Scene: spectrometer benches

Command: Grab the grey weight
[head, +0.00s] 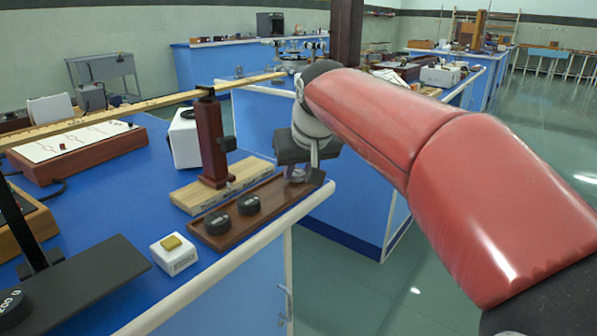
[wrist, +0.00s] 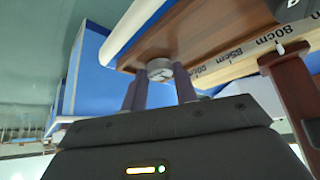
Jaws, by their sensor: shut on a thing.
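The grey weight (wrist: 159,68) is a small light-grey round piece. In the wrist view it sits between the two fingertips of my gripper (wrist: 160,80), which is shut on it. It is at the end of the brown wooden tray (wrist: 150,45); I cannot tell whether it touches the tray. In the head view my gripper (head: 301,174) is over the right end of the same tray (head: 270,205), and the weight between its fingers is hard to make out.
A dark red post (head: 211,140) on a light wooden base carries a long ruler beam (head: 150,104) behind the tray. A small white box (head: 173,254) with a yellow piece on top is left of the tray. The blue bench's pale edge (head: 240,258) runs just in front.

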